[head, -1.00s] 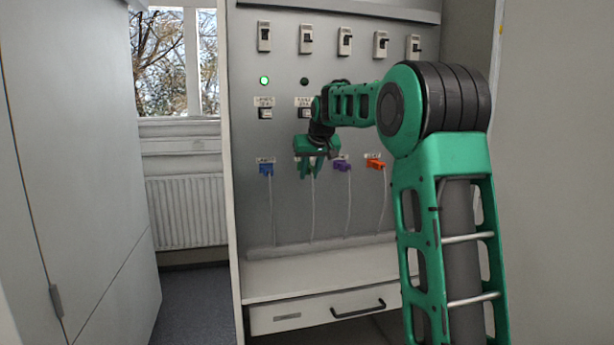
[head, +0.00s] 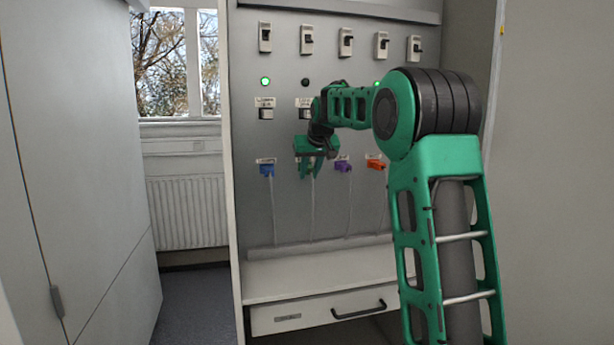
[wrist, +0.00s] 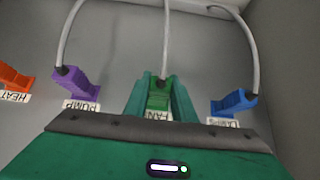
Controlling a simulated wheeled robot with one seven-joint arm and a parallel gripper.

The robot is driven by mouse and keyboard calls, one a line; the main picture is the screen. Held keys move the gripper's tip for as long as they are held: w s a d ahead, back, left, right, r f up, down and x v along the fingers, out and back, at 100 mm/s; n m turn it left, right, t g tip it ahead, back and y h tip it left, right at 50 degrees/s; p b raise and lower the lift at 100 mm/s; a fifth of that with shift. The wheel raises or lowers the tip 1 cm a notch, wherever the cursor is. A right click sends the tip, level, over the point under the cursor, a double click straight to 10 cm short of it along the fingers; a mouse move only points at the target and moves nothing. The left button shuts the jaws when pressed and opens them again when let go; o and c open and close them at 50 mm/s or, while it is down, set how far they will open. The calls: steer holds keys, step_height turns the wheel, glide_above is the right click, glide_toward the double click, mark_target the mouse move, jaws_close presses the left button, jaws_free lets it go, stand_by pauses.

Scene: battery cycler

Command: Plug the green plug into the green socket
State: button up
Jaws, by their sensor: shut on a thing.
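The green plug (wrist: 159,97) with its pale cable shows in the wrist view, between the two green fingers of my gripper (wrist: 163,100). My gripper is shut on it, close to the panel by a label reading FAN (wrist: 157,116). In the head view my gripper (head: 311,168) is at the panel between the blue and purple plugs and hides most of the green plug. The green socket is hidden, so I cannot tell whether the plug is in it.
A blue plug (head: 266,170) is to the left, and purple (head: 343,166) and orange (head: 375,164) plugs are to the right, all at the panel with hanging cables. Switches (head: 306,40) line the panel's top. A shelf (head: 320,278) and drawer (head: 320,312) are below.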

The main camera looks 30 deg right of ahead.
steer(key=o, duration=0.9)
steer(key=v, duration=1.1)
steer(key=s+a+f+m+g, duration=0.1)
steer(key=s+a+f+g, duration=0.1)
steer(key=s+f, duration=0.8)
steer(key=s+a+f+m+g+y, duration=0.1)
steer(key=s+a+f+g, duration=0.2)
steer(key=s+f, duration=0.7)
steer(key=s+a+f+m+g+y, duration=0.1)
steer(key=s+f, duration=1)
steer(key=s, duration=1.5)
steer(key=shift+s+a+g, duration=0.15)
steer(key=shift+a+g, duration=0.2)
steer(key=shift+a, duration=0.2)
steer(key=shift+s+a+g, duration=0.15)
steer(key=shift+a+g, duration=0.2)
steer(key=shift+a, duration=0.2)
